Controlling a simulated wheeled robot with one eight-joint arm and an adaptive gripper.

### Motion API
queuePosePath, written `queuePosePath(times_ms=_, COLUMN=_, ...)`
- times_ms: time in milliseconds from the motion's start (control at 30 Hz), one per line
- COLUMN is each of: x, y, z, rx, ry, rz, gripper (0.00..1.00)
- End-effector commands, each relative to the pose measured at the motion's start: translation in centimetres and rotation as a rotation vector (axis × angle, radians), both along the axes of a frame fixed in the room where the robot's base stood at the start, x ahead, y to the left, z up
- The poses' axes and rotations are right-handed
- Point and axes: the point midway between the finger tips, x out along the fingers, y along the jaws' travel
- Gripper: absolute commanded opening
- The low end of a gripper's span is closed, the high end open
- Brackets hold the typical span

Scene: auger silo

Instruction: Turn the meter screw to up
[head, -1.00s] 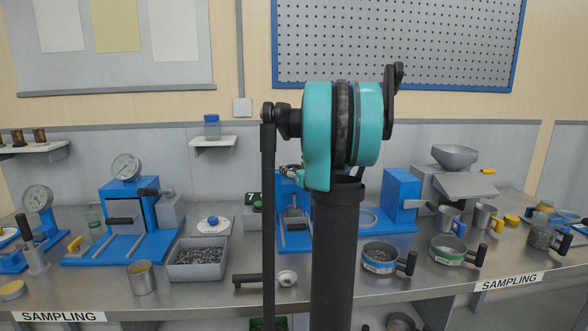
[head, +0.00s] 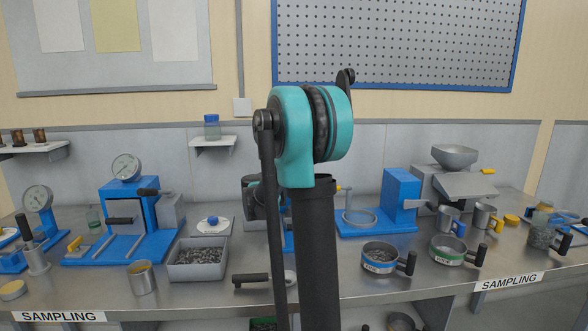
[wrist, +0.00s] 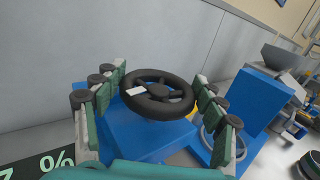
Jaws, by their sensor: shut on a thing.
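A black handwheel (wrist: 183,107) with spokes and a round hub stands on top of a blue housing (wrist: 150,137) in the wrist view. I take it to be the meter screw. A white mark on the wheel points to the left of the picture. My gripper (wrist: 160,90) has its teal-and-grey fingers on both sides of the wheel and is shut on it. The exact finger contact is hard to see. In the head view my arm hides the wheel and most of the blue housing.
A dark display with "%" (wrist: 45,165) lies at lower left in the wrist view. A blue stand with a ring (head: 402,195) is right of my arm. A grey bin of pellets (head: 198,262) and a blue gauge press (head: 125,215) stand to the left.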

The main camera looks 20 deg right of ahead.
Motion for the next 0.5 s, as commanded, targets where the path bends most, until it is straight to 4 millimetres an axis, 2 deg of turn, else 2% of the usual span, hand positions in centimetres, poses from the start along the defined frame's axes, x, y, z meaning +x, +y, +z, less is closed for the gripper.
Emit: queuePosePath(times_ms=500, x=0.30, y=0.03, z=-0.01, rx=0.000, ry=0.000, rz=-0.491, gripper=0.42)
